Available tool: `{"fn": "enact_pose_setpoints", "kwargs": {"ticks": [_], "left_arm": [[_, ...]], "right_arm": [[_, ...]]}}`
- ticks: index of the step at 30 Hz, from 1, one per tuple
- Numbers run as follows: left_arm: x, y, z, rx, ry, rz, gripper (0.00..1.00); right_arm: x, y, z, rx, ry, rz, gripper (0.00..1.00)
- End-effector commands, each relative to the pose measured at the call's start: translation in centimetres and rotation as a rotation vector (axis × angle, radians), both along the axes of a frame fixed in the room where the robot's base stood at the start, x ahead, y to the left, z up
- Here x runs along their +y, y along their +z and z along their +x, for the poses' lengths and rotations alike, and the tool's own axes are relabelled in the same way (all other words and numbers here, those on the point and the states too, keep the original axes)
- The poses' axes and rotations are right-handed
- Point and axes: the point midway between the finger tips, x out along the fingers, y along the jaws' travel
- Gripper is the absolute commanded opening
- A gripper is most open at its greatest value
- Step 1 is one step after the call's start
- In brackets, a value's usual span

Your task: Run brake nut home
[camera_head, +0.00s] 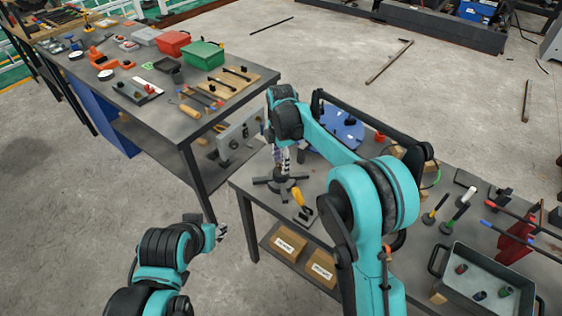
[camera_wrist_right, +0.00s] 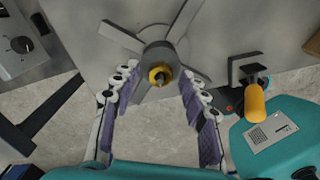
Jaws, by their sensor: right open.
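A dark stand with cross-shaped feet (camera_head: 282,187) stands upright on the near workbench. In the right wrist view its hub (camera_wrist_right: 165,52) carries a yellow nut-like piece (camera_wrist_right: 159,74) with a dark centre, probably the brake nut. My right gripper (camera_head: 283,163) points down over the stand. In the wrist view its purple-padded fingers (camera_wrist_right: 160,80) are spread to either side of the yellow piece, with visible gaps; I cannot tell the height between them. My left gripper (camera_head: 221,232) is away from both benches, low in the head view, too small to read.
A blue disc (camera_head: 338,128) lies behind my right arm. A yellow-handled tool (camera_head: 299,199) stands close right of the stand, also in the wrist view (camera_wrist_right: 254,104). A grey knobbed box (camera_head: 240,137) is left. A metal tray (camera_head: 470,265) holds several small parts at right.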

Motion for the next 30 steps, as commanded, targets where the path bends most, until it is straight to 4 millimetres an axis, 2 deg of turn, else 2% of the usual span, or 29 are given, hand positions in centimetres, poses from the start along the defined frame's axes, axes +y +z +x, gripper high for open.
{"fn": "enact_pose_setpoints", "kwargs": {"ticks": [1,6,20,30], "left_arm": [[0.0,0.0,0.0,0.000,0.000,0.000,0.40],[0.0,0.0,0.0,0.000,0.000,0.000,0.40],[0.0,0.5,0.0,0.000,0.000,0.000,0.40],[0.0,2.1,0.0,0.000,0.000,0.000,0.40]], "right_arm": [[0.0,0.0,0.0,0.000,0.000,0.000,0.44],[0.0,0.0,0.0,0.000,0.000,0.000,0.00],[0.0,0.1,0.0,0.000,-0.062,0.000,0.00],[0.0,0.2,0.0,0.000,-0.316,0.000,0.00]]}}
